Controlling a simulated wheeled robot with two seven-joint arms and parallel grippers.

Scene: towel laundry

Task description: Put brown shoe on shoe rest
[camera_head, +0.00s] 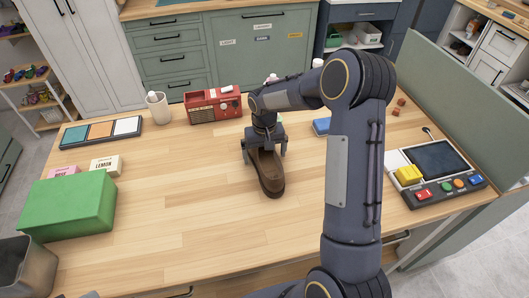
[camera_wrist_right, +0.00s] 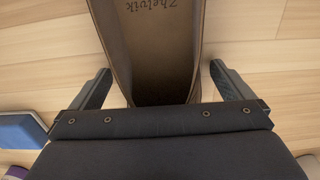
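The brown shoe (camera_head: 268,175) lies on the wooden table near its middle, toe toward me in the head view. My right gripper (camera_head: 265,155) is above its heel end, pointing down. In the right wrist view the shoe (camera_wrist_right: 158,60) shows its open top and insole lettering between the two fingers of the right gripper (camera_wrist_right: 158,85). The fingers are spread on either side of the shoe, with narrow gaps. My left gripper is not in view. I cannot tell which thing is the shoe rest; a shelf rack (camera_head: 32,84) with small colourful items stands at far left.
On the table are a green box (camera_head: 68,206), small cartons (camera_head: 105,165), a three-coloured panel tray (camera_head: 101,132), a white cup (camera_head: 158,107), a red radio (camera_head: 212,106), a blue item (camera_head: 321,126) and a button console (camera_head: 436,172). The table's left-front middle is clear.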

